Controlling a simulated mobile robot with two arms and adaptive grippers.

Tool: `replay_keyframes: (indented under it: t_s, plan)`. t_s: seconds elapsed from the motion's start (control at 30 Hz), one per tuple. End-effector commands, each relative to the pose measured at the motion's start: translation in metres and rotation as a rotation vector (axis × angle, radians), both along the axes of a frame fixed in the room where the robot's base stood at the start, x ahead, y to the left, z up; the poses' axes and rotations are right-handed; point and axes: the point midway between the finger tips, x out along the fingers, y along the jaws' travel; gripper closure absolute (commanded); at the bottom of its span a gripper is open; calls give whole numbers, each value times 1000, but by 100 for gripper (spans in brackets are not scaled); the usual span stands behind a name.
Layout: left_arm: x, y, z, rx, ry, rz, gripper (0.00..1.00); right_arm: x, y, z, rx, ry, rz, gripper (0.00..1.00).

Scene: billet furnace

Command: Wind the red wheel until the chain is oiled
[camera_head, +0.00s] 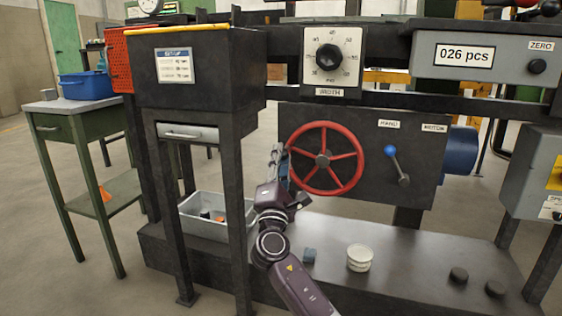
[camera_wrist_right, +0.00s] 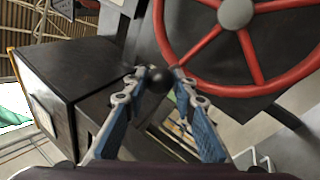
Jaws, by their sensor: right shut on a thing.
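The red wheel (camera_head: 326,158) has several spokes and a grey hub, and sits on the front of a dark machine panel. It also shows in the right wrist view (camera_wrist_right: 249,58). My right gripper (camera_head: 283,165) is at the left side of the wheel's rim. In the right wrist view its blue-padded fingers (camera_wrist_right: 158,76) are shut on a black ball knob (camera_wrist_right: 160,79) beside the red rim. The chain cannot be made out in either view. My left gripper is not in view.
A blue-tipped lever (camera_head: 397,165) is right of the wheel. A dial (camera_head: 328,57) and a grey counter box reading "026 pcs" (camera_head: 480,79) are above.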

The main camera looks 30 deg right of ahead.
Motion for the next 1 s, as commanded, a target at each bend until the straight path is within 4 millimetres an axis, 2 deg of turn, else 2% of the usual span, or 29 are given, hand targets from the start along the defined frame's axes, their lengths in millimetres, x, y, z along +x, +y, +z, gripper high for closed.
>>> replay_keyframes:
  t_s: [0.17,0.2,0.33,0.6,0.73,1.0]
  plan:
    - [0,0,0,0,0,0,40,-1,-1,3,-2,-5,-3,100]
    - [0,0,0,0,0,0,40,-1,-1,3,-2,-4,-2,71]
    - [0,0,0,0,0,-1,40,-1,-1,2,-2,-2,-2,58]
    - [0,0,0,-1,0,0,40,-1,0,0,-1,-1,-1,58]
    - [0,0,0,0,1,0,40,-7,6,-5,-1,1,0,58]
    - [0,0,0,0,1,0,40,-47,35,-28,1,2,1,58]
